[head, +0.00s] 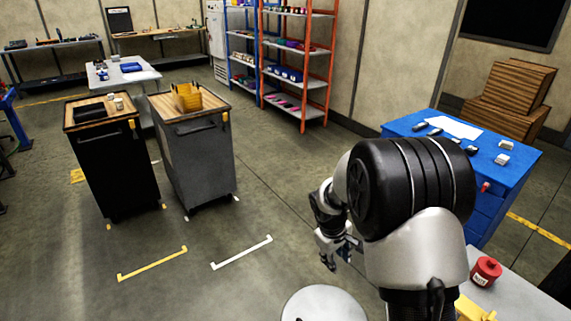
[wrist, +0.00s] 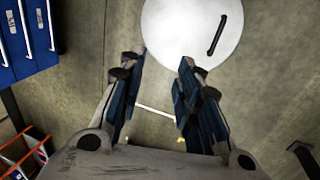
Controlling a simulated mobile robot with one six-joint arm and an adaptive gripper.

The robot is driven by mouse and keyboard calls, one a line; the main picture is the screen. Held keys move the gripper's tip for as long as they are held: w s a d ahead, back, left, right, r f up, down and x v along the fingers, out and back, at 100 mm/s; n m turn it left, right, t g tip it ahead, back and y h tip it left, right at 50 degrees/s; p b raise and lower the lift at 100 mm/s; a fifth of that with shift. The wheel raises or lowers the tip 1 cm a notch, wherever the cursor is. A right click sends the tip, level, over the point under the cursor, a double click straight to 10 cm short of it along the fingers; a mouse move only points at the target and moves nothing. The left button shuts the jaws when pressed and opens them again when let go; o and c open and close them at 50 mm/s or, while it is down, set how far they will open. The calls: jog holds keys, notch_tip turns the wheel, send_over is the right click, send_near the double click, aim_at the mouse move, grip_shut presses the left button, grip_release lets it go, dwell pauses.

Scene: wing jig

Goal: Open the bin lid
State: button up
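The bin lid is a round white disc (wrist: 180,25) with a dark bar handle (wrist: 218,36) on its right side in the wrist view. The lid's far part also shows at the bottom edge of the head view (head: 325,303); the rest is cut off there. The bin's body is not visible under the lid. My gripper (wrist: 164,57) is open and empty, its two fingers spread apart and pointing toward the lid. The handle lies to the right of the fingertips in the wrist view. In the head view my gripper (head: 338,258) hangs beyond the lid, apparently not touching it.
A blue cabinet (head: 482,205) stands at the right. A red container (head: 485,271) stands on a light surface at the lower right. A black cart (head: 115,165) and a grey cart (head: 195,155) stand at the left. The floor between them and my arm is clear.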

jog(key=w+d+f, duration=0.3)
jog(key=w+d, duration=0.3)
jog(key=d, duration=0.3)
jog(key=w+d+f, duration=0.4)
jog(key=w+d, duration=0.2)
jog(key=d, duration=0.2)
jog(key=shift+d, duration=0.35)
